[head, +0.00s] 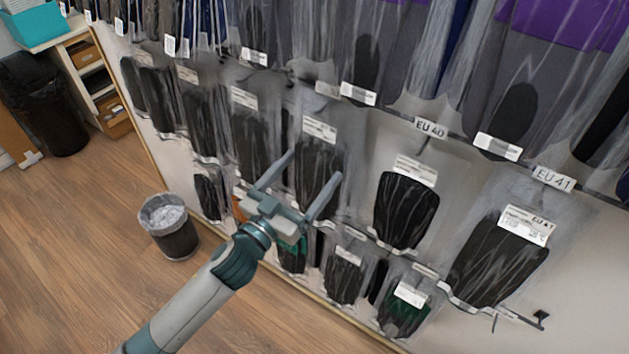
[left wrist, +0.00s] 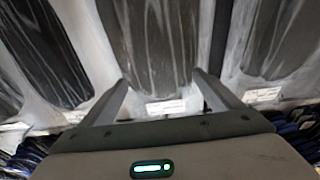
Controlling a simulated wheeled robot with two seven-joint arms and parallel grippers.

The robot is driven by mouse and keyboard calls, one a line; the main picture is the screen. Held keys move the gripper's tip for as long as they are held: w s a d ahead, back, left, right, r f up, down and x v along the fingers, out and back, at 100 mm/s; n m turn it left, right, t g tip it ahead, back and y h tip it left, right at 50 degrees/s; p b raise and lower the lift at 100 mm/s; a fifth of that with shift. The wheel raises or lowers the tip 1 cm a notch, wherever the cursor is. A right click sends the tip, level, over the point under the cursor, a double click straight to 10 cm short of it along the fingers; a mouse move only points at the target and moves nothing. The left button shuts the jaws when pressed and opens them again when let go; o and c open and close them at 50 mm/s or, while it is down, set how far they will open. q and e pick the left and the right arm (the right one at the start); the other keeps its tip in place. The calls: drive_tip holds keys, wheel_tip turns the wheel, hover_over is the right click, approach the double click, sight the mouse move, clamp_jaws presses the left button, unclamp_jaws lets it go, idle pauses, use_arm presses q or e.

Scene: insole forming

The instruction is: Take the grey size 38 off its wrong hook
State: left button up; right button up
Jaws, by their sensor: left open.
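Packaged insoles in clear plastic bags hang in rows on a wall rack. My left gripper (head: 315,180) is open and empty, in front of the middle rows in the head view. One dark grey bagged insole (head: 318,160) hangs close behind its fingers. In the left wrist view the open fingers (left wrist: 160,95) point at a hanging grey insole (left wrist: 165,45) with a white label (left wrist: 165,107) between the fingertips. I cannot read the size on that label or tell which bag is the grey size 38. My right gripper is not in view.
Hook tags EU 40 (head: 430,128) and EU 41 (head: 552,178) show on the right. A small bin (head: 172,238) stands on the floor left of my arm, and a black bin (head: 45,105) stands farther back.

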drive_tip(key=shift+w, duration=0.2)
use_arm(q)
drive_tip(key=shift+c, duration=0.7)
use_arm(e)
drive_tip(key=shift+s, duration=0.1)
use_arm(q)
drive_tip(key=c, duration=1.3)
drive_tip(key=shift+c, duration=0.2)
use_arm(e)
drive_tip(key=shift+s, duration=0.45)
use_arm(q)
drive_tip(key=shift+r, duration=0.15)
